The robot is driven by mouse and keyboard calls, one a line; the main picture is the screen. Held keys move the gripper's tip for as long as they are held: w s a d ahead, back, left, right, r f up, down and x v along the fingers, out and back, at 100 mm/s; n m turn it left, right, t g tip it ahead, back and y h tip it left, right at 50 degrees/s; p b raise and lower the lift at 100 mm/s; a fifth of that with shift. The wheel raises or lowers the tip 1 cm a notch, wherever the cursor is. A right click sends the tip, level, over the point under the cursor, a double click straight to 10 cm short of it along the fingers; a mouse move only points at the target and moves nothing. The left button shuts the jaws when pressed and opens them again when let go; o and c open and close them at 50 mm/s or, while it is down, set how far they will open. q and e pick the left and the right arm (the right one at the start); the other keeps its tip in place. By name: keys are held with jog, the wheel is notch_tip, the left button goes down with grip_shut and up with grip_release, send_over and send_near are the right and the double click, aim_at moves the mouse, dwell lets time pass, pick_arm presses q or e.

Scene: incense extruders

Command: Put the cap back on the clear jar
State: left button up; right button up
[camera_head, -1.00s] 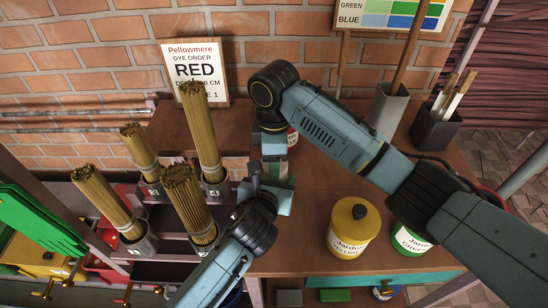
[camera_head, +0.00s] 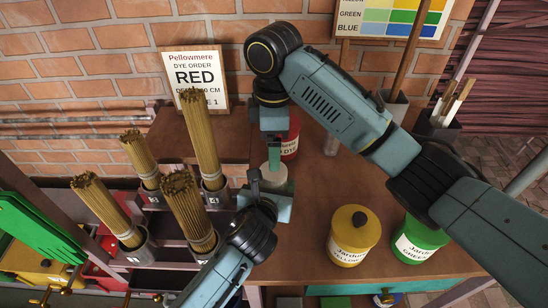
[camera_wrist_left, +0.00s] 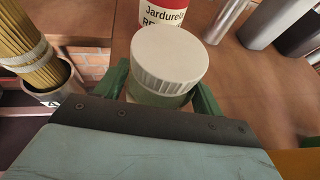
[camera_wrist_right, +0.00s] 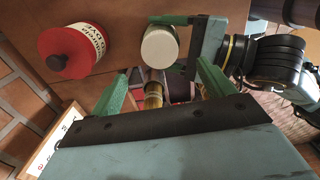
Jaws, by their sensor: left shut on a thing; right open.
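The white ribbed cap (camera_wrist_left: 168,60) sits level on top of the clear jar (camera_wrist_left: 158,98) in the left wrist view. It also shows as a white disc in the right wrist view (camera_wrist_right: 159,46). My left gripper (camera_head: 274,182) is shut on the jar, with a green finger on each side of it. My right gripper (camera_head: 273,153) is above the cap, open and empty, its fingers apart in the right wrist view (camera_wrist_right: 158,90). Whether the cap is fully seated on its thread cannot be told.
A red dye jar (camera_head: 290,140) stands just behind. A yellow jar (camera_head: 354,237) and a green jar (camera_head: 419,240) stand to the right on the brown table (camera_head: 300,262). Several incense bundles in cups (camera_head: 137,245) are at left. A RED sign (camera_head: 196,80) leans behind.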

jog(key=shift+r, duration=2.2)
pick_arm(q)
jog(key=shift+s, duration=0.1)
jog(key=o, duration=1.9)
pick_arm(e)
jog(key=shift+d, duration=0.1)
pick_arm(q)
jog(key=shift+o, duration=0.2)
pick_arm(e)
jog(key=shift+w, duration=0.1)
pick_arm(q)
jog(key=p+v, duration=0.4)
jog(key=v, duration=0.9)
pick_arm(e)
notch_tip(320, 180, up, 4)
pick_arm(q)
jog(key=shift+s, duration=0.25)
